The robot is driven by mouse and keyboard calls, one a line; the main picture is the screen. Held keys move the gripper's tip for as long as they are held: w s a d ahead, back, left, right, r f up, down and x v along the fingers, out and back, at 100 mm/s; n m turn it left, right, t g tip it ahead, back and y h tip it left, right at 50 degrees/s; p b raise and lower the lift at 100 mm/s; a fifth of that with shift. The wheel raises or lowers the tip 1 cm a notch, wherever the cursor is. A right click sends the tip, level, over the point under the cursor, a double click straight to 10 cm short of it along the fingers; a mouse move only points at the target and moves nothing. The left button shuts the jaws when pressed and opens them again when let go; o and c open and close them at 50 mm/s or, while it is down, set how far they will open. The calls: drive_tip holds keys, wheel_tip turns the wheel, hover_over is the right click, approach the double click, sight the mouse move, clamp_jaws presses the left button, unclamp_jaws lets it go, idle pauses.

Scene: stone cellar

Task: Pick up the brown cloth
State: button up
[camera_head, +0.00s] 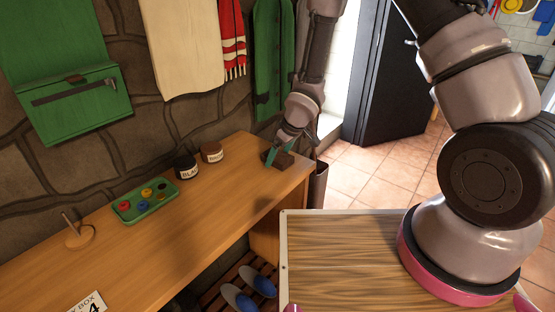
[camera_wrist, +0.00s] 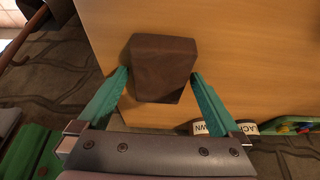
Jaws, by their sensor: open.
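The brown cloth (camera_head: 281,160) is a dark brown, blocky, folded-looking piece at the far right end of the wooden bench. My gripper (camera_head: 283,152) is over it, pointing down. In the wrist view the cloth (camera_wrist: 162,62) lies between the tips of my two teal fingers (camera_wrist: 159,76). The fingers are open, one at each side of its near part. A narrow gap seems to show on each side. I cannot tell for sure whether either tip touches it.
Two labelled jars, black (camera_head: 187,168) and brown (camera_head: 212,152), stand left of the cloth. A green tray (camera_head: 126,215) of coloured pieces and a small wooden stand (camera_head: 78,237) are further left. The bench's right end (camera_head: 308,169) is close to the cloth. Blue shoes (camera_head: 239,299) sit below.

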drive_tip(key=c, duration=1.2)
drive_tip(key=shift+r, duration=0.15)
